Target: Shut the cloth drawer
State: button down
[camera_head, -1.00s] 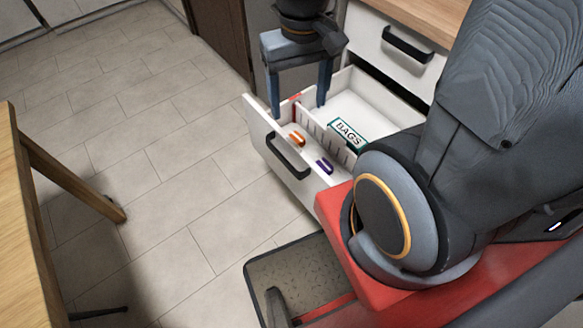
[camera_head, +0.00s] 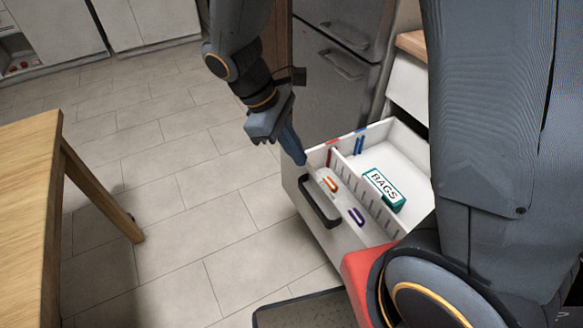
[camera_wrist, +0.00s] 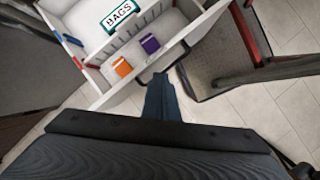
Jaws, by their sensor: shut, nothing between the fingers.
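A white drawer (camera_head: 362,236) with a black bar handle (camera_head: 319,203) stands pulled open; no cloth shows in it. It also shows in the wrist view (camera_wrist: 115,96), where the handle is partly hidden. My gripper (camera_head: 299,157) is shut and empty, its fingers pointing down at the left end of the drawer front, by its top edge. In the wrist view the fingers (camera_wrist: 162,84) are together, close to the outer side of the front. I cannot tell whether they touch it.
A wooden table (camera_head: 30,200) stands at left. Tiled floor (camera_head: 190,190) is clear between.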

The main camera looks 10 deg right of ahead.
jog(key=w+a+f+n+t+h+b, duration=0.35)
jog(key=w+a+f+n, duration=0.3)
jog(key=a+n, duration=0.35)
jog(key=w+d+f, duration=0.3)
jog(key=d+f, duration=0.3)
jog(key=d, duration=0.4)
jog(key=shift+d+f+h+p, duration=0.15)
jog(key=shift+d+h+p, duration=0.15)
jog(key=shift+h, duration=0.05)
jog(key=shift+w, duration=0.15)
